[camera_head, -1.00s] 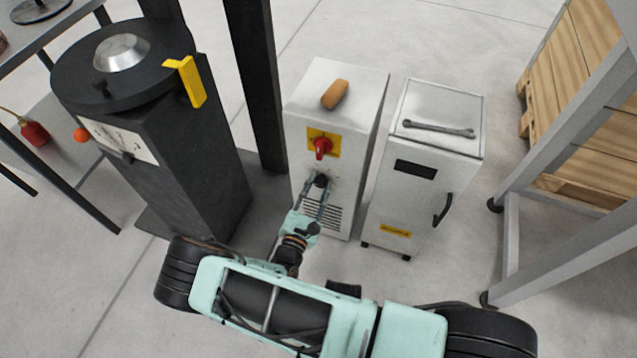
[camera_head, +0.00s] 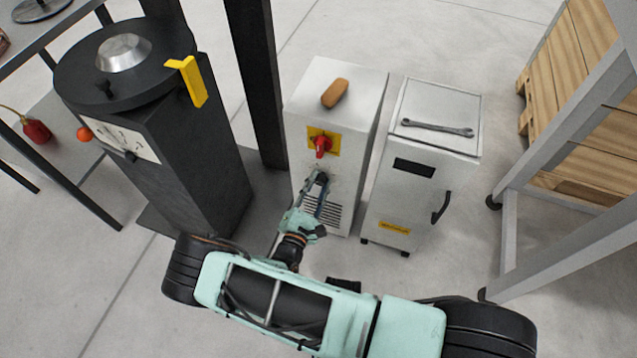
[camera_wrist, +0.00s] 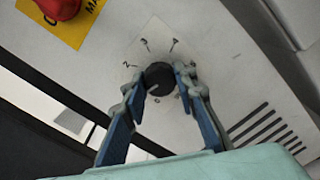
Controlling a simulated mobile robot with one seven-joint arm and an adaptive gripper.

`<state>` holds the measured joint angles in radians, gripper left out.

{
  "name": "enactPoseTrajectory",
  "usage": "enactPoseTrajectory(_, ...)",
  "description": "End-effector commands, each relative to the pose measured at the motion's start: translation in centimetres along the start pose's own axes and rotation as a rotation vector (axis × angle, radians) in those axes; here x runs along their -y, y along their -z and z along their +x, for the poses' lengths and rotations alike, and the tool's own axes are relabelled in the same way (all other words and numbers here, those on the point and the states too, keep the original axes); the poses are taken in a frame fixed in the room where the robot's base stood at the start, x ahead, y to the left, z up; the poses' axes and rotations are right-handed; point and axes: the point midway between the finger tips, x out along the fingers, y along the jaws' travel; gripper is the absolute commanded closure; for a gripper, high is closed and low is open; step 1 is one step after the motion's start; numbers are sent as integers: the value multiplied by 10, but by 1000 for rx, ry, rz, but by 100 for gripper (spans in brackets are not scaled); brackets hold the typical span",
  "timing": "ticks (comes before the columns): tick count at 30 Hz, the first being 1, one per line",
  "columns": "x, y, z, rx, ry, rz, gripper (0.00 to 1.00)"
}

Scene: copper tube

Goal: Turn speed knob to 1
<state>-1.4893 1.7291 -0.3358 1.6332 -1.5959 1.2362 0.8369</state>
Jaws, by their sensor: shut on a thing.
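The speed knob (camera_wrist: 159,76) is a small black round knob on the front of a white cabinet (camera_head: 340,100), below a red switch (camera_head: 321,146) on a yellow plate. In the wrist view my gripper (camera_wrist: 158,82) has a fingertip on each side of the knob and is shut on it. A small pale mark shows on the knob's lower left. In the head view my gripper (camera_head: 318,181) reaches the cabinet front and largely hides the knob.
Vent slots (camera_wrist: 262,130) lie beside and below the knob. A second white cabinet (camera_head: 400,185) with a wrench (camera_head: 438,128) on top stands to the right. A brown block (camera_head: 334,93) lies on the first cabinet. A dark machine (camera_head: 190,170) stands to the left.

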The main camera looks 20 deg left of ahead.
Motion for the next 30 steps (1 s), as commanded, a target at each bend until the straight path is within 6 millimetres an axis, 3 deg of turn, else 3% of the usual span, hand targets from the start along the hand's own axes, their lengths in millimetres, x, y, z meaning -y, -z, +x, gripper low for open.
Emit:
enactPoseTrajectory(2,-1,-1,2,3,-2,0,98)
enactPoseTrajectory(3,-1,-1,2,3,-2,0,71)
enactPoseTrajectory(7,-1,-1,1,2,-1,0,56)
enactPoseTrajectory(17,0,0,-2,0,0,-1,56)
enactPoseTrajectory(30,-1,0,-66,-1,-2,-1,56)
